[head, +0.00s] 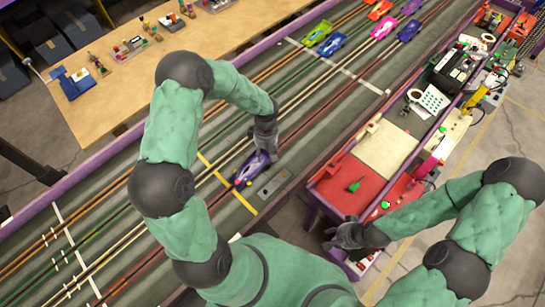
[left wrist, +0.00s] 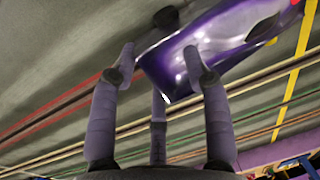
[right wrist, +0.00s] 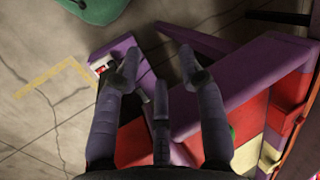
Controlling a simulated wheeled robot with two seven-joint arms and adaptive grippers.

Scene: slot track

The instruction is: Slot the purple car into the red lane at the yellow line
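The purple car (head: 252,170) is on or just above the track, beside the right part of the yellow line (head: 238,196), over or close to the red lane (head: 150,263). In the left wrist view the car (left wrist: 225,45) fills the upper right, with the yellow line (left wrist: 292,90) further right. I cannot tell whether it sits in the slot. My left gripper (head: 265,143) is at the car's far side, fingers spread; one finger (left wrist: 160,65) overlaps the car in view. My right gripper (head: 343,234) is open and empty beside the bench.
Several other cars (head: 383,28) stand at the track's far end. A purple-edged bench (head: 350,175) with red trays, a mug and tools runs along the right. A wooden table (head: 190,60) stands on the left. A grey plate (head: 272,185) lies right of the car.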

